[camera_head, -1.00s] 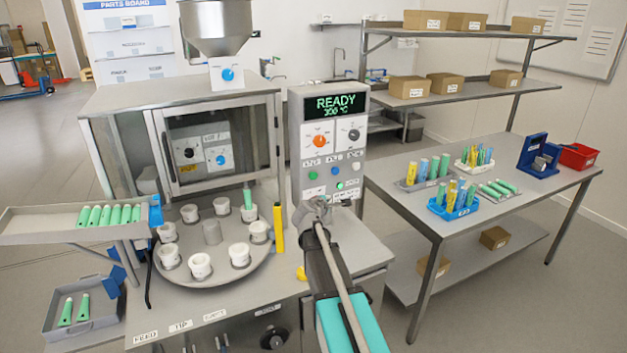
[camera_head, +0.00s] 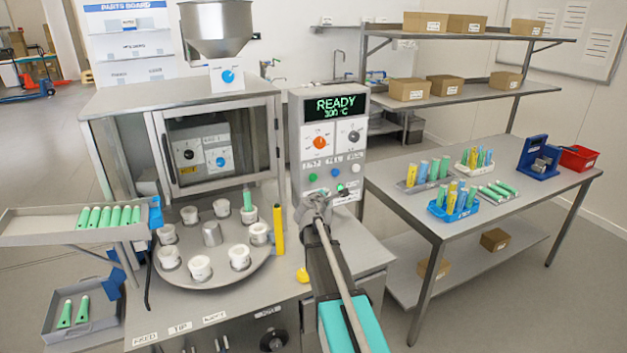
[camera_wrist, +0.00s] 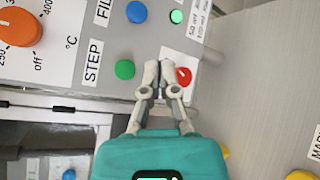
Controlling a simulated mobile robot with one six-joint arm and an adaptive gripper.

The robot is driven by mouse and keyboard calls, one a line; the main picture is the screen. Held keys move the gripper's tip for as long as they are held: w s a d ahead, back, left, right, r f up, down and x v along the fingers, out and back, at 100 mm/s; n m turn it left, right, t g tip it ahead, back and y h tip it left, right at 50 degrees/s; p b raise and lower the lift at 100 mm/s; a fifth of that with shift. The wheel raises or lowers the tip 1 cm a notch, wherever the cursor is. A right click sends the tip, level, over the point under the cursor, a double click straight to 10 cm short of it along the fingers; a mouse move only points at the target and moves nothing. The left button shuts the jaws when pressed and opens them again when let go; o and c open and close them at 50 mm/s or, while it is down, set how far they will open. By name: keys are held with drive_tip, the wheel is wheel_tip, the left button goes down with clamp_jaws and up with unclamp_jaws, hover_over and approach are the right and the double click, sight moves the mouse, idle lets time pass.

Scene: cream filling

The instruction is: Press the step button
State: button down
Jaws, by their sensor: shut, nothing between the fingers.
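The step button is the green button (camera_wrist: 124,69) beside the STEP label (camera_wrist: 93,62) in the wrist view. In the head view it is the green button (camera_head: 313,177) at the left of the control panel. My gripper (camera_wrist: 160,68) is shut and empty. In the wrist view its fingertips appear between the green button and a red button (camera_wrist: 183,76), overlapping neither button's centre. In the head view my gripper (camera_head: 315,200) is low in front of the panel, just below the green button. I cannot tell whether the tips touch the panel.
A blue button (camera_wrist: 136,12), a lit green lamp (camera_wrist: 176,16) and an orange knob (camera_wrist: 18,27) share the panel. The display (camera_head: 336,107) reads READY. A turntable (camera_head: 212,280) with white cups and a yellow post (camera_head: 278,229) stand left of my arm.

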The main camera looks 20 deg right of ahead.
sight(317, 179)
drive_tip(key=shift+w+a, duration=0.15)
drive_tip(key=shift+w, duration=3.7)
drive_tip(key=shift+w, duration=0.95)
drive_tip(key=shift+s, duration=1.1)
drive_tip(key=shift+s, duration=2.4)
